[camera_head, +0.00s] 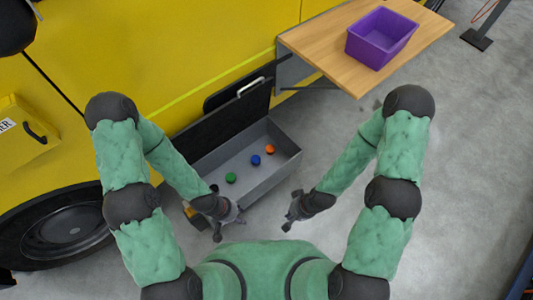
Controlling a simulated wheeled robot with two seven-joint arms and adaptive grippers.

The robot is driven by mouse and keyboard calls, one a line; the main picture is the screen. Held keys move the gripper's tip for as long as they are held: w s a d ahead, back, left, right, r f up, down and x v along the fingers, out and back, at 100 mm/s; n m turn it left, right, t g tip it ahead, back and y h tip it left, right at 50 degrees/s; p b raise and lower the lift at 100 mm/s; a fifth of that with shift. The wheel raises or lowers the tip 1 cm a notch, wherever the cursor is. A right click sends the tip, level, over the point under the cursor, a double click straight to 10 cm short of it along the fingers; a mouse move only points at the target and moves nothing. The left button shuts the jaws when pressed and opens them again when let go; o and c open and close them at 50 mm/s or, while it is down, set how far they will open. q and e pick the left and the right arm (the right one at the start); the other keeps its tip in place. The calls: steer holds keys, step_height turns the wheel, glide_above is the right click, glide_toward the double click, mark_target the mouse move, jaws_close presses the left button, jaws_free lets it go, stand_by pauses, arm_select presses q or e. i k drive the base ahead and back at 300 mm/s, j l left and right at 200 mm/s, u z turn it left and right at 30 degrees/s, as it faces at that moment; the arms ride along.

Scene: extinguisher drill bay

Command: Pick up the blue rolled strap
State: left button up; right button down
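The blue rolled strap (255,160) is a small round blue item on the floor of an open grey drawer (275,183). It lies between a green rolled item (231,178) on its left and an orange one (269,149) on its right. My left gripper (217,236) is outside the drawer, near its front left corner, apart from the strap. My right gripper (287,226) is in front of the drawer's near side, also apart from the strap. Both grippers are small in view, and I cannot tell their finger opening for sure. Neither shows anything held.
A dark item (214,188) is partly hidden at the drawer's left end. A wooden shelf (330,44) with a purple bin (381,38) juts out at the upper right. A yellow vehicle (130,50) stands behind.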

mark_target(255, 159)
steer(key=u, duration=0.4)
steer(key=l+u, duration=0.15)
steer(key=u, duration=0.25)
steer(key=i+u, duration=0.1)
steer(key=u, duration=0.35)
steer(key=l+u, duration=0.15)
steer(key=u, duration=0.25)
steer(key=l+u, duration=0.1)
steer(key=l, duration=1.2)
